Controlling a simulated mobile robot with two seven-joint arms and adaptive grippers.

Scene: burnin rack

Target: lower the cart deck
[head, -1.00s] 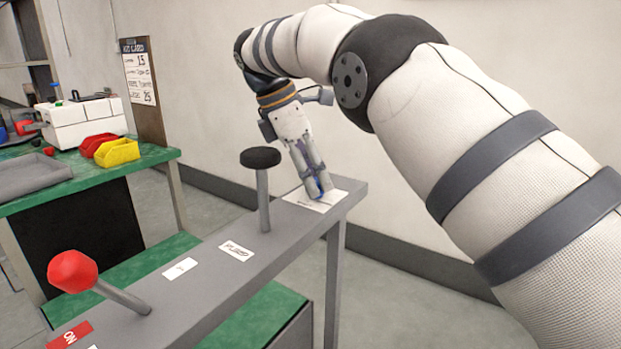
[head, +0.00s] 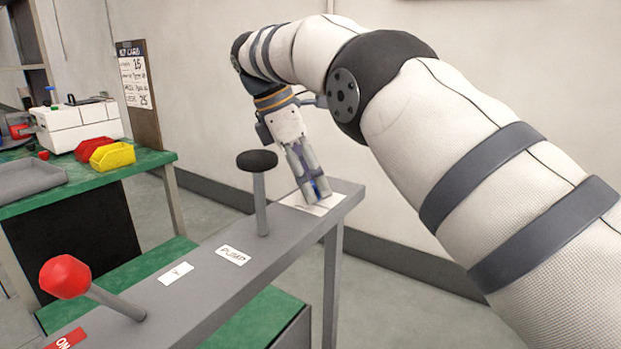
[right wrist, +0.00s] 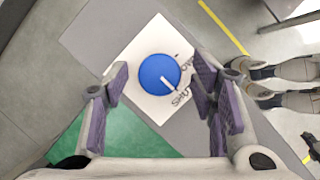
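The cart's grey top bar (head: 225,285) stands in front of me, with a green deck (head: 262,318) below it. A round blue knob (right wrist: 159,74) with a white pointer line sits on a white label (right wrist: 145,50) at the bar's far end. The pointer aims to the lower right, towards lettering partly hidden by a finger. My right gripper (head: 315,194) points down over this end. Its fingers are apart on either side of the knob, with gaps showing in the right wrist view. My left gripper is not in view.
A black-topped lever (head: 257,161) stands upright near a PUMP label (head: 233,255). A red-knobbed lever (head: 65,276) leans near a red ON label (head: 66,340). A green bench (head: 100,182) with red and yellow bins (head: 112,156) stands at left. A wall lies behind.

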